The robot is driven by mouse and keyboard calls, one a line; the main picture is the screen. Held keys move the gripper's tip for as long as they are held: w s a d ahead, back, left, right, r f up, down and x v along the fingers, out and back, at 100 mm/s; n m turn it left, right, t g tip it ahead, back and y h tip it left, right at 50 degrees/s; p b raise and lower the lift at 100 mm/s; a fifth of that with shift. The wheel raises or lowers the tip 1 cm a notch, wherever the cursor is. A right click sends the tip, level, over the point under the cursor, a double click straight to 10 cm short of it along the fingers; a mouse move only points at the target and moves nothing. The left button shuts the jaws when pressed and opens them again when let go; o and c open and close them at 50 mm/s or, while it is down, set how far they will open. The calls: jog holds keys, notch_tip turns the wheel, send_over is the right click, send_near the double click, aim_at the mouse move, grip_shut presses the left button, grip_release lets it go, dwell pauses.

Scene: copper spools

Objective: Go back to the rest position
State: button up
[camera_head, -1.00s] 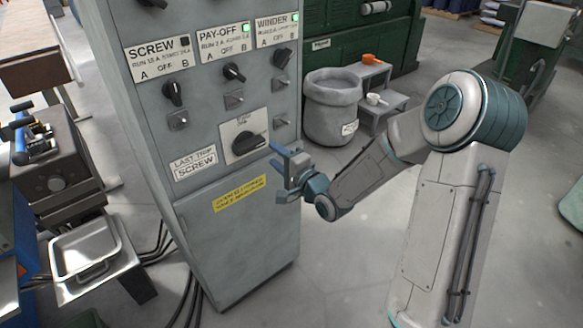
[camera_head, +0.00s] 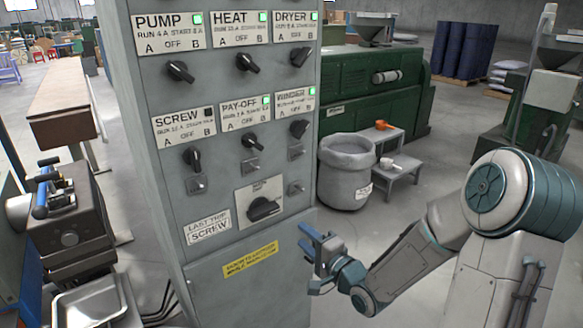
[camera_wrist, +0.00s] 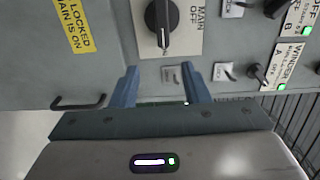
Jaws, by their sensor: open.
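My gripper (camera_head: 316,240) is open and empty, just right of the lower right part of the grey control cabinet (camera_head: 215,292). In the wrist view its two blue fingers (camera_wrist: 158,88) stand apart with nothing between them. Beyond them is the cabinet face with the black main switch (camera_wrist: 161,18). That main switch also shows in the head view (camera_head: 264,208). From the head view I cannot tell whether the fingers touch the cabinet; the wrist view shows a gap to the switch.
A grey bin (camera_head: 346,172) and a small step stand (camera_head: 398,165) with an orange item and a white cup are behind my arm. A machine with a metal tray (camera_head: 88,305) stands at the left. Green machinery (camera_head: 375,85) is at the back. Open floor lies around the bin.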

jog(key=s+d+r+n+g+h+p, duration=0.35)
jog(key=s+d+n+g+h, duration=0.35)
jog(key=h, duration=0.3)
jog(key=s+r+n+g+p, duration=0.1)
jog(key=s+r, duration=0.3)
jog(key=s, duration=0.4)
jog(key=s+d+r+n+g+p, duration=0.1)
jog(key=s+r+n+g+p, duration=0.1)
jog(key=s, duration=0.7)
notch_tip(320, 180, up, 2)
jog(key=shift+s+d+r+n+g, duration=0.2)
jog(key=shift+n+g, duration=0.3)
jog(key=shift+g, duration=0.5)
